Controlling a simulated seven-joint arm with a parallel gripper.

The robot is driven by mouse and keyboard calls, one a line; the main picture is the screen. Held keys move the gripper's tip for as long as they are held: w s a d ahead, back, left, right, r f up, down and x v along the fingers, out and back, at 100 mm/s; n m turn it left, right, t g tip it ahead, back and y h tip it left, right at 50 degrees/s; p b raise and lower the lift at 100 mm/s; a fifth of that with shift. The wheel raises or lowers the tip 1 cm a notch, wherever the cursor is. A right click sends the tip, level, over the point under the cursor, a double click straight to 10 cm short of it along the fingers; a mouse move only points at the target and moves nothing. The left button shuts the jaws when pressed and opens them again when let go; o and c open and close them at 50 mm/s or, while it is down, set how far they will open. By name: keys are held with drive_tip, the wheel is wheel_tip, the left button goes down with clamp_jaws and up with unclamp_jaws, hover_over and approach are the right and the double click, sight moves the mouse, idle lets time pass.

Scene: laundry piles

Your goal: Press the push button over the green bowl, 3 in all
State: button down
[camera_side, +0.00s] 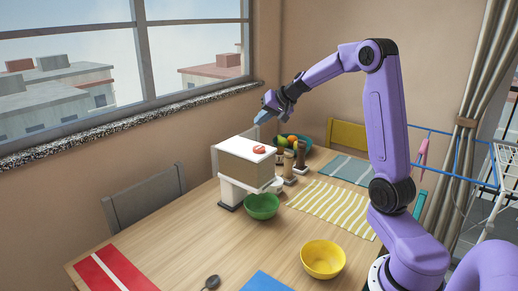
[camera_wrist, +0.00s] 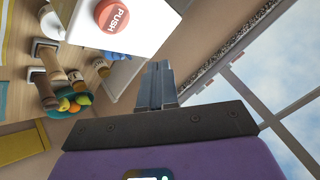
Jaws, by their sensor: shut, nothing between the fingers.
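A red push button (camera_side: 259,149) sits on the white top of a box-shaped dispenser (camera_side: 245,164) on the table. The button, marked PUSH, also shows in the wrist view (camera_wrist: 111,15) at the top edge. The green bowl (camera_side: 261,206) stands on the table under the front of the dispenser; it looks empty. My gripper (camera_side: 262,117) is above and behind the button, apart from it, pointing to the left and down. In the wrist view my gripper (camera_wrist: 157,72) has its fingers together with nothing between them, to the right of the button.
A yellow bowl (camera_side: 323,259) stands near the front. Wooden grinders (camera_side: 301,158) and a teal fruit bowl (camera_side: 304,143) stand right of the dispenser. Striped cloths (camera_side: 335,205) lie on the table. A window wall is behind. The table's middle is clear.

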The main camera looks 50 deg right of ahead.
sight(257, 147)
drive_tip(key=shift+f, duration=3.25)
drive_tip(key=shift+f, duration=0.1)
drive_tip(key=shift+f, duration=0.35)
drive_tip(key=shift+f, duration=0.8)
idle(0.3)
drive_tip(key=shift+r, duration=1.25)
drive_tip(key=shift+r, duration=2.5)
